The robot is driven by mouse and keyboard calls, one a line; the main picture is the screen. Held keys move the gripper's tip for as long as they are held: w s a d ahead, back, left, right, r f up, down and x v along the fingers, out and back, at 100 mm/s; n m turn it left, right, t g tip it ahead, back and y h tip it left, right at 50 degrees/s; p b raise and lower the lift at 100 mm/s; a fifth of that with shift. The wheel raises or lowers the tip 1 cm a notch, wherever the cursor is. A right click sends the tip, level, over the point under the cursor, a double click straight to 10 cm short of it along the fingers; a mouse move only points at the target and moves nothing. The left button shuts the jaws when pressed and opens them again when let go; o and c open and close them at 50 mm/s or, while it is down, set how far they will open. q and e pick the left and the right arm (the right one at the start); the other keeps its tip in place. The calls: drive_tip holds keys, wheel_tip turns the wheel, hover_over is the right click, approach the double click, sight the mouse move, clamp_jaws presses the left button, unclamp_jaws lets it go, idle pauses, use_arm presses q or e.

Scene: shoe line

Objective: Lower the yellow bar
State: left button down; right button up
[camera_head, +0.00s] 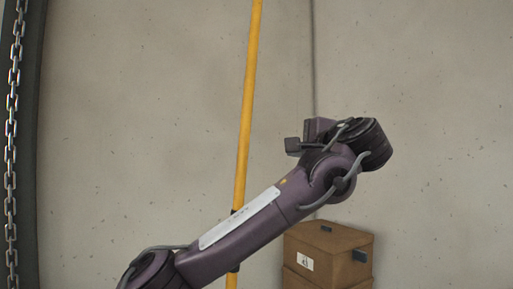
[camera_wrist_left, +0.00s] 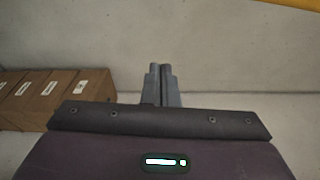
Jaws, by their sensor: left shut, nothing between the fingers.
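The yellow bar (camera_head: 247,90) stands nearly upright in the head view, leaning slightly right at its top. It runs out of the top of the picture, and my left arm crosses in front of its lower part. A yellow strip, likely the same bar (camera_wrist_left: 292,3), shows at the top right corner of the left wrist view. My left gripper (camera_wrist_left: 164,72) is shut and empty, its two grey fingers together. It is apart from the bar. In the head view its fingers cannot be made out clearly. My right gripper is in neither view.
Brown boxes (camera_head: 330,250) are stacked by the wall at the lower right. A row of brown boxes (camera_wrist_left: 45,95) shows at the left of the left wrist view. A chain (camera_head: 12,130) hangs at the far left beside a dark post (camera_head: 30,130). The wall (camera_head: 420,100) is bare.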

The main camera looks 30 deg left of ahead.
use_arm(q)
drive_tip(key=s+a+r+p, duration=0.1)
drive_tip(key=a+r+p, duration=0.1)
drive_tip(key=a+p, duration=0.5)
drive_tip(key=a, duration=0.2)
drive_tip(key=shift+a+r+n, duration=0.25)
drive_tip(key=shift+a+n, duration=0.15)
drive_tip(key=shift+g+y, duration=0.3)
